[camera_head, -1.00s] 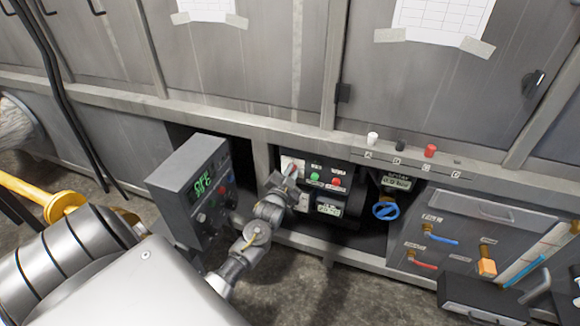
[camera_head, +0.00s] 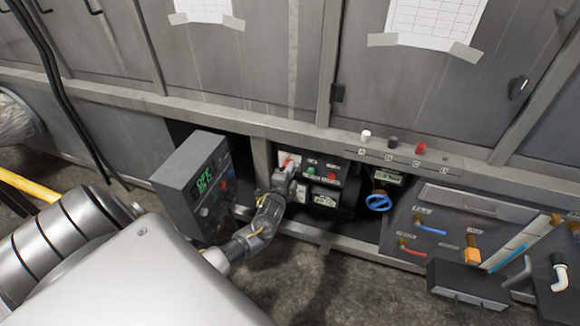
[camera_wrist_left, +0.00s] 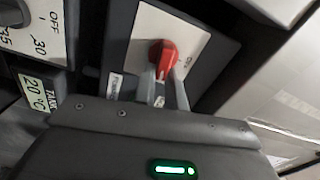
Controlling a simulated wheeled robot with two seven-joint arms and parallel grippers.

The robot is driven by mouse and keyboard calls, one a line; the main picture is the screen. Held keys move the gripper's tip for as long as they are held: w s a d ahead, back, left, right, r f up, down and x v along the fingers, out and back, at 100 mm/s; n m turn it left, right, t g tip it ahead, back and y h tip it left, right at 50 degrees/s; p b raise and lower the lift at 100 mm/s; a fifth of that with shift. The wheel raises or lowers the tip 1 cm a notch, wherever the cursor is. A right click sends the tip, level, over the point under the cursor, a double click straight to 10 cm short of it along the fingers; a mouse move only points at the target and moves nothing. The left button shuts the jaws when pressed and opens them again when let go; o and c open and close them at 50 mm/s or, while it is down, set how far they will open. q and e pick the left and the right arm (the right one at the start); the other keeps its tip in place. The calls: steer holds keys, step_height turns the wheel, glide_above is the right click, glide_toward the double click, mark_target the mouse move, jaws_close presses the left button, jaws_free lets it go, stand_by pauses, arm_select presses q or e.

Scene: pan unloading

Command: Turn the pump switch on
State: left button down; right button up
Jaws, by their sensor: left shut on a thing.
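The red switch handle (camera_wrist_left: 163,57) sits on a white plate (camera_wrist_left: 190,28) in the left wrist view, with small lettering on the plate. My left gripper (camera_wrist_left: 168,88) is shut on the handle, its two fingers on either side of the lower part. In the head view my left gripper (camera_head: 287,172) reaches into the dark recess, at the left end of the switch panel (camera_head: 322,172). It covers part of the white plate there, and only a bit of red shows above it. My right gripper is not in view.
A grey control box (camera_head: 178,182) with a green display stands close to the left of my arm. A green and a red button sit right of the switch. A blue valve wheel (camera_head: 378,202) is further right. The frame beam (camera_head: 230,120) runs above the recess.

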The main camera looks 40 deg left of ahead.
arm_select(q)
steer(key=shift+f+m+p, duration=0.15)
steer(key=shift+m+p, duration=0.2)
steer(key=shift+m, duration=0.55)
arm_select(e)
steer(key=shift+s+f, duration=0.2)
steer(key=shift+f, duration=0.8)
arm_select(q)
steer(key=c, duration=1.4)
jaws_free()
steer(key=shift+c, duration=0.2)
